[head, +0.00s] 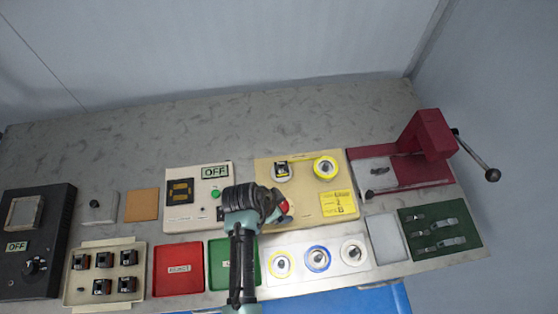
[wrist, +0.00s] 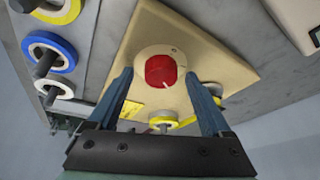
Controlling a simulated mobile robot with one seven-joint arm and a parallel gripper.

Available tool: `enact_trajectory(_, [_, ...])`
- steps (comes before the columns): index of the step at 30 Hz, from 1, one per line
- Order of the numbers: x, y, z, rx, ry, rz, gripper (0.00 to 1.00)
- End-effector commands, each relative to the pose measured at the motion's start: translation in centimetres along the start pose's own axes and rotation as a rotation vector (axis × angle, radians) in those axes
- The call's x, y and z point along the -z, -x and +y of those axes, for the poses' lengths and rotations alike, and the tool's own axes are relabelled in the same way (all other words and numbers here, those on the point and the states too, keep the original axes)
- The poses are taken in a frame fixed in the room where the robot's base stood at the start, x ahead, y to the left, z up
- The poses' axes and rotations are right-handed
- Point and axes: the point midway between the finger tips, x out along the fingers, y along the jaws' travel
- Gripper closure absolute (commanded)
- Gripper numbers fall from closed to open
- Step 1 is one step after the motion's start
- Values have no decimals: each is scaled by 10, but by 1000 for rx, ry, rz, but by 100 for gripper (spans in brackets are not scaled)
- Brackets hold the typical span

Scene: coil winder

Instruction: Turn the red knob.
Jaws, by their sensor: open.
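The red knob (wrist: 161,71) sits on a pale round base on a cream panel (wrist: 205,35). It has a small light mark at one edge. In the head view the red knob (head: 284,207) shows only partly, beside my arm's end, on the left part of the cream panel (head: 305,185). My gripper (wrist: 166,80) is open. Its two fingers stand on either side of the knob in the wrist view, with gaps between them and the knob. I cannot tell how far the fingertips are from the panel.
A spool with yellow tape (head: 326,167) and a yellow label (head: 338,204) are on the same panel. A beige OFF box (head: 185,207) stands left. A white tray (head: 300,240) with several spools lies in front. A maroon press with a lever (head: 432,135) is at right.

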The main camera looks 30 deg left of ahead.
Motion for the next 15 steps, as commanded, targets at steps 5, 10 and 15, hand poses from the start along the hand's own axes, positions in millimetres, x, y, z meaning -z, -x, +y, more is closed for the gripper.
enact_trajectory(5, [0, -4, 0, 0, -1, 0, 17])
enact_trajectory(10, [0, -4, 0, 1, -1, 0, 17])
enact_trajectory(15, [0, -4, 0, 1, -1, 0, 44])
